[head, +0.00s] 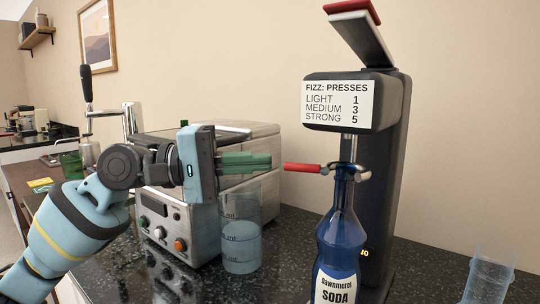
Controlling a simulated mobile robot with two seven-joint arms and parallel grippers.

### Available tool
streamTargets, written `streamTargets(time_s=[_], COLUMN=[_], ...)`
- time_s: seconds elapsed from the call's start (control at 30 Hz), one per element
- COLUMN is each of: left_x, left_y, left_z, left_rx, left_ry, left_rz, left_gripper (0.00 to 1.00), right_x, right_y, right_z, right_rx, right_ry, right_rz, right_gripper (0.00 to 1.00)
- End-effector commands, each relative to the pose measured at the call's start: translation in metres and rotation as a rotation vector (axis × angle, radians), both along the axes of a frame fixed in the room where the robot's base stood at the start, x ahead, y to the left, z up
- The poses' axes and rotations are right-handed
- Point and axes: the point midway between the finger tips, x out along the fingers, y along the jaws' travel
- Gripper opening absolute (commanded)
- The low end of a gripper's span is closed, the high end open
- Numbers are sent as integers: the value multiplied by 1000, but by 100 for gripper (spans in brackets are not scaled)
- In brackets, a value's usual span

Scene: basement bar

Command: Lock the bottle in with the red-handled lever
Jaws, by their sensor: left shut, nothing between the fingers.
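A blue soda bottle (337,245) stands upright under the head of the dark soda machine (378,180), with the machine's nozzle at its mouth. The red-handled lever (302,168) sits at the bottle's neck, its red handle pointing left and a metal collar around or beside the neck; I cannot tell whether it is latched. My left gripper (268,162) is shut and empty, its green fingers just left of the red handle, with a small gap showing. My right gripper is not in view.
A clear measuring cup (241,240) stands below my left gripper. A steel appliance with knobs (170,228) is behind it. Another clear cup (490,275) is at the lower right. A red-topped press lever (355,25) rises above the machine.

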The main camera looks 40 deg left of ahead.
Motion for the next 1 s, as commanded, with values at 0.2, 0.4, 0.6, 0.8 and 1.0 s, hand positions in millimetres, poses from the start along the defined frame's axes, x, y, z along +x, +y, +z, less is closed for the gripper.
streamTargets(time_s=[0.2, 0.4, 0.6, 0.8, 1.0], left_x=[12, 17, 17, 18, 21], left_y=[-16, -22, -23, -23, -28], left_z=[2, 1, 1, 1, 3], left_rx=[-2, 0, 0, 0, -1], left_ry=[-3, 0, 0, 0, 0], left_rz=[0, 0, 1, 0, -1], left_gripper=[0, 0, 0, 0, 0], right_x=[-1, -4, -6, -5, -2], right_y=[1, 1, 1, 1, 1], right_z=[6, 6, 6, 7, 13], right_rx=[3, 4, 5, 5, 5], right_ry=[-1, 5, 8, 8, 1], right_rz=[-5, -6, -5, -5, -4], right_gripper=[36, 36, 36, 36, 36])
